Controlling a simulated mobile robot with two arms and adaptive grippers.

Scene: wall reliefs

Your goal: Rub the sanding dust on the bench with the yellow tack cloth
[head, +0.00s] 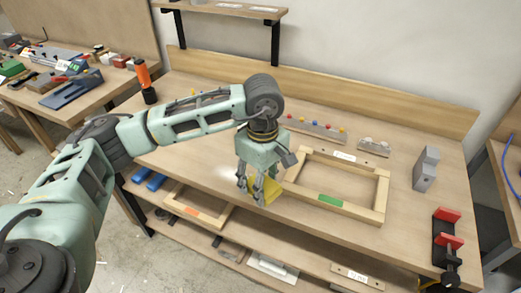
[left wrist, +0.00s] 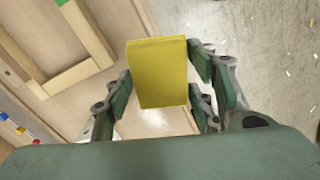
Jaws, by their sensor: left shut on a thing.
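The yellow tack cloth (head: 277,186) is a flat, block-like pad held in my left gripper (head: 259,191), over the front part of the bench (head: 205,147). In the left wrist view the yellow cloth (left wrist: 157,72) sits between the two finger pairs of the left gripper (left wrist: 160,88), which is shut on it. A pale whitish patch, which looks like the sanding dust (head: 228,172), shows on the bench just left of the gripper. The gripper partly hides it, and I cannot tell whether the cloth touches the bench. My right gripper is not in view.
A wooden frame with a green label (head: 331,201) lies right of the gripper. Behind it are a strip with coloured knobs (head: 316,128) and a grey block (head: 425,170). A red-and-black clamp (head: 447,235) sits at the right edge. An orange-and-black tool (head: 144,80) stands back left.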

